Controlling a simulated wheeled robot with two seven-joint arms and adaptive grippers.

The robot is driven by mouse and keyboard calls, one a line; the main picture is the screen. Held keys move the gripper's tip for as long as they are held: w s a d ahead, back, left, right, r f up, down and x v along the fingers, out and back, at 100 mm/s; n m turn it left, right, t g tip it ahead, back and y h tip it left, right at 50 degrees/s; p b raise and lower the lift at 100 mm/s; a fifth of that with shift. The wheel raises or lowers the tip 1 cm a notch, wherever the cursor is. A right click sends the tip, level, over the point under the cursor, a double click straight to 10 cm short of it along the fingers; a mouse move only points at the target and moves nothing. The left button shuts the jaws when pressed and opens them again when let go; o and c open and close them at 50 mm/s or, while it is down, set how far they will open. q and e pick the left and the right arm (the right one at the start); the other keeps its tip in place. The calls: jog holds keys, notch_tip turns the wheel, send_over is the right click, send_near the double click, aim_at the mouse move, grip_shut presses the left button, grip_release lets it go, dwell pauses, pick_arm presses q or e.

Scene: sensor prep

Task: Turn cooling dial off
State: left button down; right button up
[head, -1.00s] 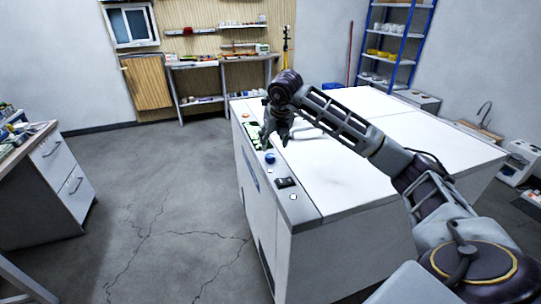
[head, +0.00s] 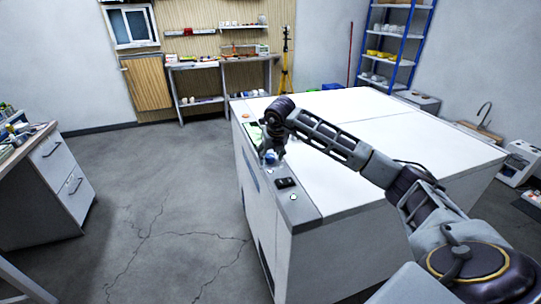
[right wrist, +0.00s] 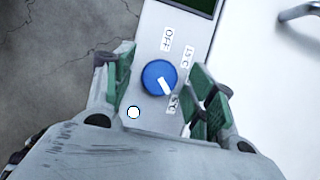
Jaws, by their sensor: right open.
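The cooling dial (right wrist: 156,72) is a round blue knob with a white pointer mark on the grey panel strip. The pointer is angled to the lower right, roughly toward the label reading 5°C (right wrist: 174,104). The OFF label (right wrist: 167,39) is above the dial, and another temperature label (right wrist: 188,56) is at its upper right. The dial also shows in the head view (head: 270,158), just under my right gripper (head: 274,150). In the right wrist view my right gripper (right wrist: 162,82) is open, with its green-padded fingers on either side of the dial. Contact cannot be told. My left gripper is out of view.
The panel runs along the left edge of a large white chest (head: 350,180). A black switch (head: 286,182) and a small white button (head: 293,197) lie on the panel nearer me. A dark display edge (right wrist: 196,4) is beyond the dial. Floor left of the chest is clear.

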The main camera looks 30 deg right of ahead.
jog(key=c, duration=1)
jog(key=shift+c, duration=0.2)
